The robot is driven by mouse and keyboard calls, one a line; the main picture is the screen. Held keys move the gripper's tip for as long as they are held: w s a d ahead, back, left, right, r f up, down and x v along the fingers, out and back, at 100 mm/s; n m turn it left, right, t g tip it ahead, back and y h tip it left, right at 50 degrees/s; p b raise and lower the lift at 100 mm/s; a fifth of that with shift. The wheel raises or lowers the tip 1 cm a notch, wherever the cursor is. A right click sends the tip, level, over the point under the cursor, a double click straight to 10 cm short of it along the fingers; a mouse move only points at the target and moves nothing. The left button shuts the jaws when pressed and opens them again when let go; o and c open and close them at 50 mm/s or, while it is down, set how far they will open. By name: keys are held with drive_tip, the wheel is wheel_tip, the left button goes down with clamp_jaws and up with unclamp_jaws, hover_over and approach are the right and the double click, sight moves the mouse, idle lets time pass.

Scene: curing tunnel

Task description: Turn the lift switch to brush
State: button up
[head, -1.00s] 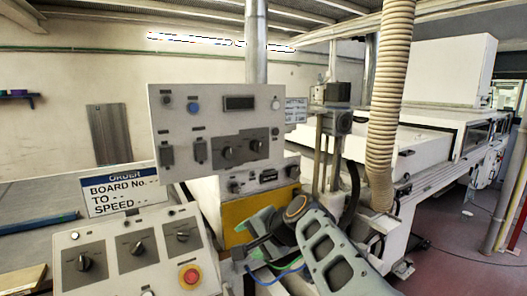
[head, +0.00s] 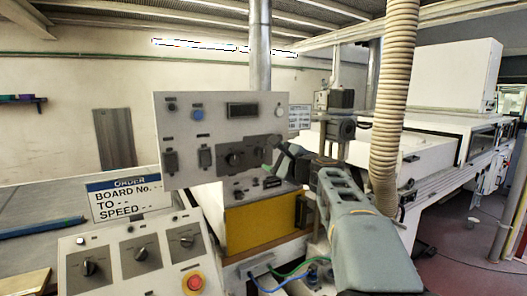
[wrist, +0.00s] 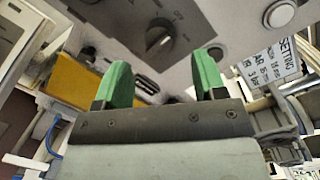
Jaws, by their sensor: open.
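The upright grey control panel (head: 184,102) carries a dark plate with two black rotary knobs, the left knob (head: 233,159) and the right knob (head: 262,153). I cannot read which one is the lift switch. In the wrist view one black knob (wrist: 160,37) sits on a dark plate, with "OFF" printed beside it. My gripper (wrist: 160,72) shows there with two green fingers spread apart and nothing between them. The knob lies beyond the fingertips, apart from them as far as I can tell. In the head view my gripper is at the panel's right edge, its fingers hard to make out.
A front console (head: 70,246) has three more black knobs and a red emergency button (head: 194,283). A yellow panel (head: 250,221) is below the upright panel. A ribbed hose (head: 391,110) hangs right of my arm. A white round button (wrist: 280,14) is near the knob.

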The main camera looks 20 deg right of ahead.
sight(265, 154)
drive_tip(key=shift+p+x, duration=0.6)
drive_tip(key=shift+x, duration=2.05)
drive_tip(key=shift+c, duration=0.3)
